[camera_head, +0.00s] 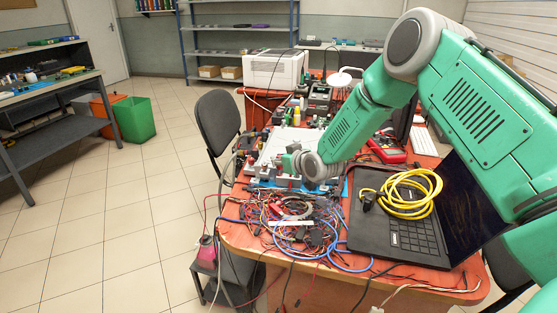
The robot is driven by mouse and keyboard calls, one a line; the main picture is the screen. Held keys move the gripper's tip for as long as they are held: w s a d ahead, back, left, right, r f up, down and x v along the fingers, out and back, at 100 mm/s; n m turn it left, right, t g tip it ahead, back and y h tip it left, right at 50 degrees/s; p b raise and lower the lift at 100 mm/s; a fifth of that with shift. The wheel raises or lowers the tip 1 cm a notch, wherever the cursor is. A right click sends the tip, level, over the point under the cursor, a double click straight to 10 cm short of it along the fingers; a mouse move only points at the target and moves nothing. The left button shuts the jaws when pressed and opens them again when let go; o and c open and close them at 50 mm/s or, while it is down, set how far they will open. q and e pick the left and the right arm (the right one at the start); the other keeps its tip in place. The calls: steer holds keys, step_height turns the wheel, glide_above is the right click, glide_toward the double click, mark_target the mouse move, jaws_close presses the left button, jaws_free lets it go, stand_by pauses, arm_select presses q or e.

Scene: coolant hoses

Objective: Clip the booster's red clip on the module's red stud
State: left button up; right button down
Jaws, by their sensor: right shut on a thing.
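My right gripper (287,163) reaches in from the right at the end of my green arm, over the back middle of the red table. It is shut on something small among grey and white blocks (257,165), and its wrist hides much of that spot. I cannot make out the held part's shape or colour. The booster, the module, its red stud and the red clip are too small to tell apart here. A blue mat (262,184) shows under the blocks. My left gripper is not in view.
A tangle of wires (300,222) covers the table's front left. A laptop (412,236) with a coiled yellow cable (408,194) lies to the right. A red multimeter (387,149) and a white printer (275,70) stand behind. A chair (217,120) stands left.

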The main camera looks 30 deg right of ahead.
steer(key=shift+f, duration=0.5)
stand_by(0.8)
steer(key=c, duration=1.2)
jaws_free()
steer(key=s+r+p, duration=0.2)
steer(key=p, duration=0.1)
steer(key=s+r+p, duration=0.3)
steer(key=shift+s+r, duration=0.2)
steer(key=shift+s, duration=0.1)
steer(key=shift+f, duration=0.1)
